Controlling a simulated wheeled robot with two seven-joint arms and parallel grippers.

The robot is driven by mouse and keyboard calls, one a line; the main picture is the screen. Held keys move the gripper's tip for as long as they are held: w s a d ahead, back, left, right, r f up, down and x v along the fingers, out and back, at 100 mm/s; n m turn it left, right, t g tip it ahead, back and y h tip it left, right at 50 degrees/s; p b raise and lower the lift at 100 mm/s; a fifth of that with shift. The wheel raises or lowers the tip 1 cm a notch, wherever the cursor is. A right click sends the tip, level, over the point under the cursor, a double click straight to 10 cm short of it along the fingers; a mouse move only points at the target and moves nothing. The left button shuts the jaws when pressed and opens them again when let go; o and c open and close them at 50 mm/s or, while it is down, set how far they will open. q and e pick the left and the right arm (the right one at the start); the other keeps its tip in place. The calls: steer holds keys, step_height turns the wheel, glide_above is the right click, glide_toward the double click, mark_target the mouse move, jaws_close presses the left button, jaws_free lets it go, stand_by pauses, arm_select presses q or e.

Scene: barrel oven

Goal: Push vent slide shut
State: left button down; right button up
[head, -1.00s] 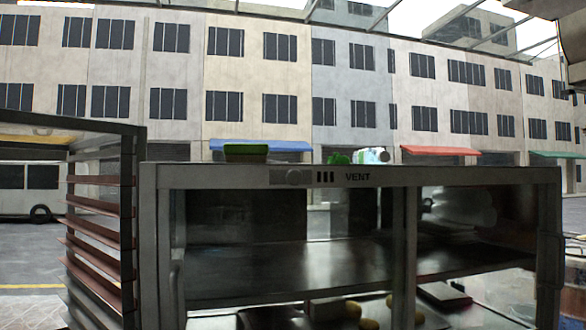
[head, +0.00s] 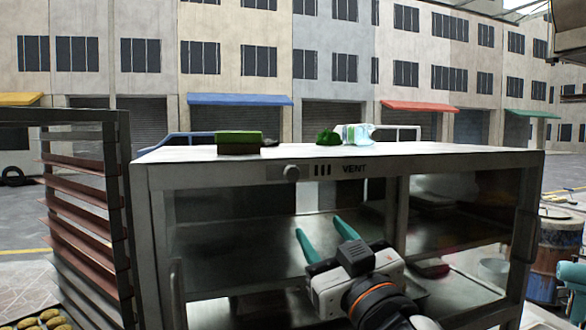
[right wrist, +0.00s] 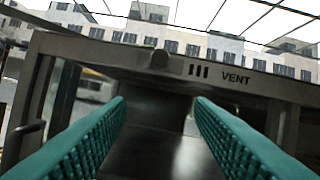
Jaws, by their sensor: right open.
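My right gripper (head: 319,227), with teal fingers, is open and empty in front of the cabinet, below the rail. It appears apart from the knob.
A green box (head: 240,148), a green plant-like item (head: 327,137) and a pale glassy item (head: 357,134) are on the cabinet top. A tray rack (head: 84,220) stands close on the left. A barrel (head: 558,245) stands at the right.

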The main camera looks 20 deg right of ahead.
mark_target(294, 176)
steer(key=shift+t+y, duration=0.3)
steer(key=w+r+p, duration=0.1)
steer(key=w+r, duration=0.1)
steer(key=w+a+r+p, duration=0.1)
steer(key=w+r+p, duration=0.1)
steer(key=w, duration=0.1)
steer(key=w+r+p, duration=0.1)
steer(key=w+r, duration=0.2)
steer(key=shift+w+a, duration=0.15)
steer(key=shift+a, duration=0.05)
steer(key=shift+w+p, duration=0.35)
steer(key=shift+w, duration=0.1)
